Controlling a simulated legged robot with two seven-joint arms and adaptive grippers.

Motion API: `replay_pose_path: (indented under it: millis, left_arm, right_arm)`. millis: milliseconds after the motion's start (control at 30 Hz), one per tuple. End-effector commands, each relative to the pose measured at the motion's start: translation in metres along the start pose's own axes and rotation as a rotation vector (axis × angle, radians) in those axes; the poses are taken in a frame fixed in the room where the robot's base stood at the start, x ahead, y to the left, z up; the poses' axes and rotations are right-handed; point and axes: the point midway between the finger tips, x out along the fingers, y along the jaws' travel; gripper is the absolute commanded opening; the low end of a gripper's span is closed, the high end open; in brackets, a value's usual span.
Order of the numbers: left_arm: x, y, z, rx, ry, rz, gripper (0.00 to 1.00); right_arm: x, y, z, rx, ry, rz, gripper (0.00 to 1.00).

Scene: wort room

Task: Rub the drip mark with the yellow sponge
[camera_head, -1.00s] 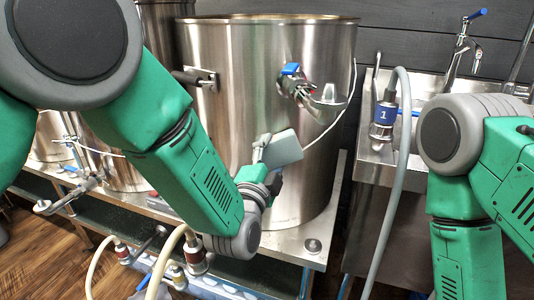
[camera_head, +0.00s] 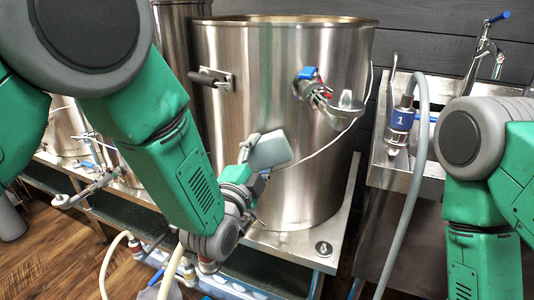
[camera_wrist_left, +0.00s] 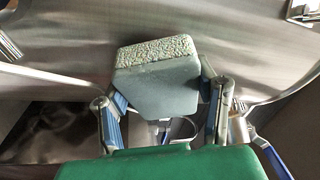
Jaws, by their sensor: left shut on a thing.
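My left gripper (camera_head: 254,160) is shut on a block-shaped sponge (camera_head: 270,150), in front of the large steel kettle (camera_head: 285,85). The sponge looks grey-green rather than yellow. In the left wrist view the sponge (camera_wrist_left: 155,90) sits between the two fingers, with its rough, pale, speckled face turned away from the palm toward the kettle wall. I cannot tell whether it touches the steel. I cannot make out a drip mark in either view; the sponge and my arm cover part of the wall. My right arm shows at the right, its gripper out of view.
The kettle's valve (camera_head: 320,90) with a blue handle sticks out above and right of the sponge. A side handle (camera_head: 210,78) is at upper left. A steel sink (camera_head: 400,175) with a grey hose (camera_head: 410,185) stands right. Hoses hang below the stand (camera_head: 310,245).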

Motion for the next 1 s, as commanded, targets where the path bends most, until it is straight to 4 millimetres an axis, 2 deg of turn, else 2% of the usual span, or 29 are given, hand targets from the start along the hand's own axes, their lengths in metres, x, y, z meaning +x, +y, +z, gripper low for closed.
replay_pose_path:
  millis: [33, 267, 800, 1000]
  left_arm:
    - [-0.002, 0.006, -0.003, 0.008, 0.008, 0.010, 0.12]
    - [-0.005, 0.006, -0.005, 0.007, 0.007, 0.011, 0.12]
    - [-0.052, 0.004, -0.028, 0.002, 0.013, 0.008, 0.12]
    - [-0.057, 0.003, -0.030, 0.003, 0.014, 0.006, 0.12]
  right_arm:
    - [0.000, 0.000, 0.000, 0.000, 0.000, 0.000, 0.00]
    - [-0.001, 0.000, 0.000, 0.000, 0.000, 0.000, 0.00]
    - [-0.012, 0.000, -0.001, 0.000, 0.000, 0.000, 0.00]
    - [-0.013, 0.000, -0.001, 0.000, 0.000, 0.000, 0.00]
